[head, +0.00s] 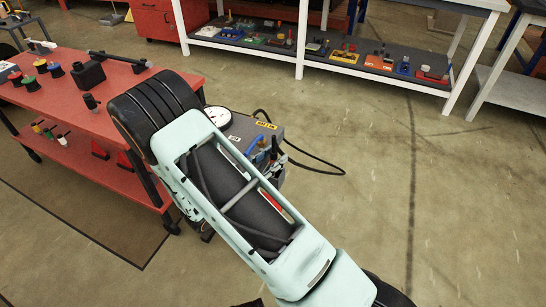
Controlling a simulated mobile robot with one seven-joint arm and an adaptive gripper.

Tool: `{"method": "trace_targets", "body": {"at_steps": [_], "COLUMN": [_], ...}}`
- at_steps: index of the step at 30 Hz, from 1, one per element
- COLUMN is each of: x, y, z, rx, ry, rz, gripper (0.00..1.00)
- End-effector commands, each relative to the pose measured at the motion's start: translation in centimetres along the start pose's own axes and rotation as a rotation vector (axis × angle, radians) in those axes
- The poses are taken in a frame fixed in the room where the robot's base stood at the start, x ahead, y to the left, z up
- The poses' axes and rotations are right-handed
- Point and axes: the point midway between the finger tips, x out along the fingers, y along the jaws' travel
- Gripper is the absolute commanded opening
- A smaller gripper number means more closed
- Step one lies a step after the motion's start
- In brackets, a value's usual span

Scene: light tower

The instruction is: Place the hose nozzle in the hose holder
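My mint-green arm crosses the middle of the head view and ends in a black joint at the upper left; my gripper is not in view. Behind the arm stands a grey machine (268,133) with a round white dial, yellow labels and blue and black parts on its side. A black hose or cable (318,160) loops out from its right side above the floor. I cannot make out for sure which part is the hose nozzle or the hose holder; the arm hides part of the machine.
A red cart (52,98) with spools and black tools stands at left, close to the arm. A white-framed workbench (300,60) with a shelf of small parts runs along the back. The concrete floor (460,200) at right is clear.

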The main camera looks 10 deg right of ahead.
Motion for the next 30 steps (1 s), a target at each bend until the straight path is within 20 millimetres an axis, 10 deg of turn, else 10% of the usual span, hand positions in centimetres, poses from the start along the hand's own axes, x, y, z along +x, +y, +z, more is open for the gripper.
{"method": "trace_targets", "body": {"at_steps": [30], "x": [-12.1], "y": [0.0], "z": [0.3], "rx": [0.0], "ry": [0.0], "rz": [0.0], "gripper": [0.31]}}
